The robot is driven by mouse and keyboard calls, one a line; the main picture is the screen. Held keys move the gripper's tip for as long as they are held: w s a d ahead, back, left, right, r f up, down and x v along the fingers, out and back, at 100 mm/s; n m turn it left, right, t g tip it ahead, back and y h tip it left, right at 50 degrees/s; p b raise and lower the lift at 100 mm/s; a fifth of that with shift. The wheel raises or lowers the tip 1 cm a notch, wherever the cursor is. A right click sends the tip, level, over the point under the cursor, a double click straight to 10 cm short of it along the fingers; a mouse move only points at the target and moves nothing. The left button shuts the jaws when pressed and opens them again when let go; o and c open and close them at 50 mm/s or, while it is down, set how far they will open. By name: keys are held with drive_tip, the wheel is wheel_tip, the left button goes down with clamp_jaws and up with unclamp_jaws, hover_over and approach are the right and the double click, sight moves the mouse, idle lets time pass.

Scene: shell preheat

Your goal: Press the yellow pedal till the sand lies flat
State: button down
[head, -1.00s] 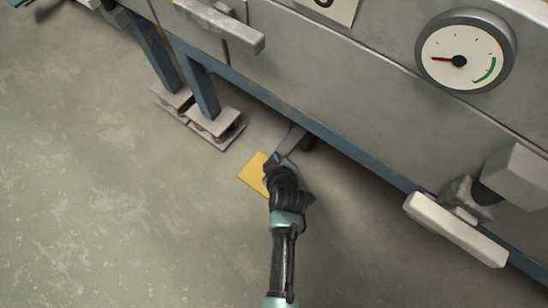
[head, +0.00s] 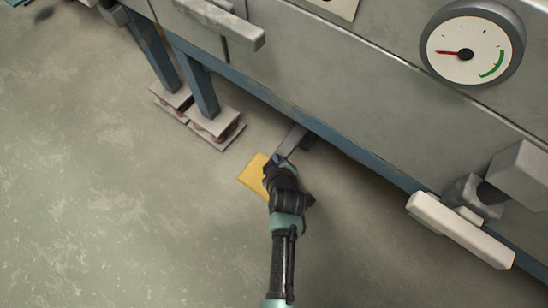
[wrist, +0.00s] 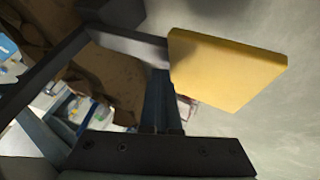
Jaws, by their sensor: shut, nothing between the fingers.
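The yellow pedal (head: 253,178) sits low by the floor, at the end of a dark grey arm (head: 293,140) that comes from under the machine. In the wrist view the pedal's flat plate (wrist: 225,68) fills the upper right. My gripper (head: 272,162) is shut and empty, over the pedal's right part, hiding some of it. In the wrist view my shut fingers (wrist: 160,105) reach up close to the pedal's left edge. I cannot tell whether they touch it. I cannot make out the sand in either view.
The grey machine (head: 340,95) stands on blue legs (head: 201,92) with padded feet (head: 216,127) left of the pedal. A round gauge (head: 480,62) has its red needle pointing left, away from the green arc. A white bar handle (head: 460,231) juts out at right. Floor at left is clear.

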drive_tip(key=shift+s+a+f+b, duration=0.1)
drive_tip(key=shift+s+f+b, duration=0.1)
drive_tip(key=shift+f+b, duration=0.75)
drive_tip(key=shift+s+a+f+b, duration=0.15)
drive_tip(key=shift+f+b, duration=0.4)
drive_tip(key=shift+f, duration=0.65)
idle(1.2)
drive_tip(key=shift+r, duration=0.1)
drive_tip(key=shift+r+p, duration=2.7)
drive_tip(key=shift+w+d+r, duration=0.15)
drive_tip(key=shift+r, duration=0.2)
drive_tip(key=shift+w+r, duration=0.1)
drive_tip(key=shift+r, duration=0.05)
wheel_tip(320, 180, up, 5)
drive_tip(key=p, duration=0.4)
drive_tip(key=shift+w+d+p, duration=0.1)
drive_tip(key=shift+d+p, duration=0.05)
drive_tip(key=shift+p, duration=0.25)
idle(0.3)
